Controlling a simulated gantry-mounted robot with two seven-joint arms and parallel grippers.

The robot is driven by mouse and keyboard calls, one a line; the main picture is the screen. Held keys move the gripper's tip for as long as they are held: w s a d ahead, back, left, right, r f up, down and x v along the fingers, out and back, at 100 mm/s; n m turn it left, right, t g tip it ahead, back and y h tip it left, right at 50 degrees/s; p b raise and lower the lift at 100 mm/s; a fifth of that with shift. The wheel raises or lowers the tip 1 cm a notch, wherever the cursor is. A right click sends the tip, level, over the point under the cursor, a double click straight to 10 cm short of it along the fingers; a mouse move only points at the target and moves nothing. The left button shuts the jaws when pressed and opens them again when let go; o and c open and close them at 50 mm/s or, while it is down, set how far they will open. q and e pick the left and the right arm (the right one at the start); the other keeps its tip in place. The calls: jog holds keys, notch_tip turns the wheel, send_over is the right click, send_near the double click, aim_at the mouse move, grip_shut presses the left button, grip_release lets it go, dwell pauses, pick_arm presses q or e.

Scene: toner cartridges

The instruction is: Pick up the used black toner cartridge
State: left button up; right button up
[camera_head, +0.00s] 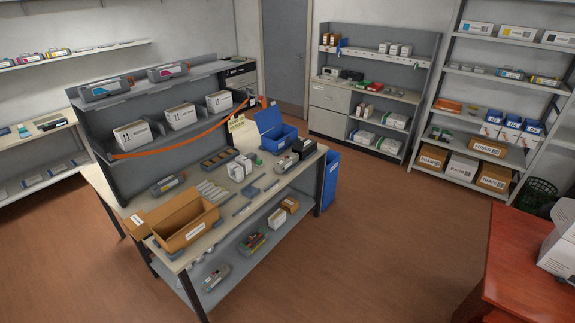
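Neither of my grippers is in view. Several grey toner cartridges show, but I cannot tell which is the used black one. One cartridge (168,184) lies on the workbench top (130,181) behind an open cardboard box.
The open cardboard box (186,222) stands at the bench's front left corner. A blue open-lidded bin (277,138) is at the back right. White cartons (181,116) line the middle shelf. A red table (520,262) with a grey machine (560,243) stands right. The brown floor between is clear.

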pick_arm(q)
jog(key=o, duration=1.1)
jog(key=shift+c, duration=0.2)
